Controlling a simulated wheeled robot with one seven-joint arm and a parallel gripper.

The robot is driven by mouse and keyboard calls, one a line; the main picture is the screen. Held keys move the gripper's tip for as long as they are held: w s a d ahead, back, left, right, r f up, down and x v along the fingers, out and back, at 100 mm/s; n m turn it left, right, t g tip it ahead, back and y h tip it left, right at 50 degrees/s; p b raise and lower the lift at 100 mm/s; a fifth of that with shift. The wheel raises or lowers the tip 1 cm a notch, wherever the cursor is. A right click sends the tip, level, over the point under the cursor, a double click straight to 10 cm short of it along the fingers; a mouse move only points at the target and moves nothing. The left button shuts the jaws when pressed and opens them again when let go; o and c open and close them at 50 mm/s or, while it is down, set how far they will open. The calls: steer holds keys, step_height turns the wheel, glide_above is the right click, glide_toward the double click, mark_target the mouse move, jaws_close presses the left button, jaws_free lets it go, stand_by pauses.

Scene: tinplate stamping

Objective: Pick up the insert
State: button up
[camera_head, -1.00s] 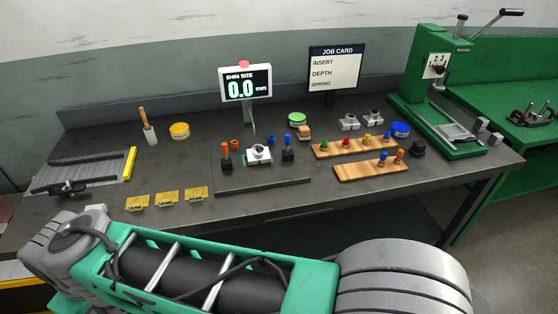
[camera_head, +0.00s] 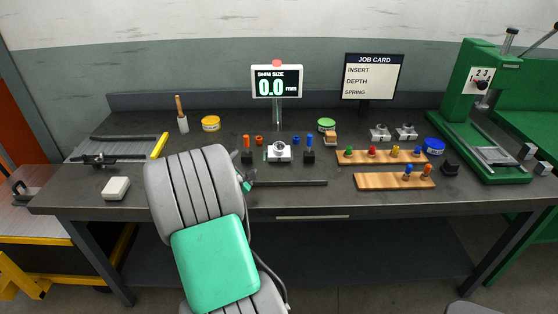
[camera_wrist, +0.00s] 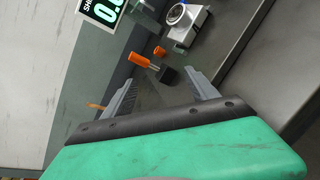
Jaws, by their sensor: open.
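The pictures do not make clear which piece is the insert. In the wrist view my gripper (camera_wrist: 160,92) is open and empty, its two fingers apart. An orange peg (camera_wrist: 138,59) in a black block (camera_wrist: 168,76) shows beyond and between the fingertips, with a short orange piece (camera_wrist: 159,51) beside it. In the head view the orange peg (camera_head: 247,142) stands upright left of a silver fixture (camera_head: 279,153) with a round top. A blue peg (camera_head: 308,143) in a black block stands to its right.
Two wooden racks (camera_head: 364,182) with coloured pegs lie at the right of the bench. A green press (camera_head: 466,110) stands at the far right. A shim display (camera_head: 276,83) reading 0.0 and a job card (camera_head: 373,77) stand behind. A white block (camera_head: 116,188) sits at front left.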

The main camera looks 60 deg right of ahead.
mark_target(277, 152)
steer(key=s+d+f+n+h, duration=0.1)
steer(key=s+d+n, duration=0.1)
steer(key=s+d+f+n+h, duration=0.1)
steer(key=s+d+n, duration=0.1)
steer(key=s, duration=0.1)
steer(key=s+d+f+n+h, duration=0.1)
steer(key=s+d+n, duration=0.1)
steer(key=d+n, duration=0.1)
steer(key=shift+s+f+b, duration=0.1)
steer(key=shift+s+b, duration=0.15)
steer(key=shift+b, duration=0.05)
steer(key=x, duration=0.2)
steer(key=p+x, duration=0.1)
steer(key=x, duration=0.2)
steer(key=r+p+x, duration=0.1)
steer(key=x, duration=0.1)
steer(key=shift+d, duration=0.25)
jaws_close()
steer(key=shift+w+r, duration=0.1)
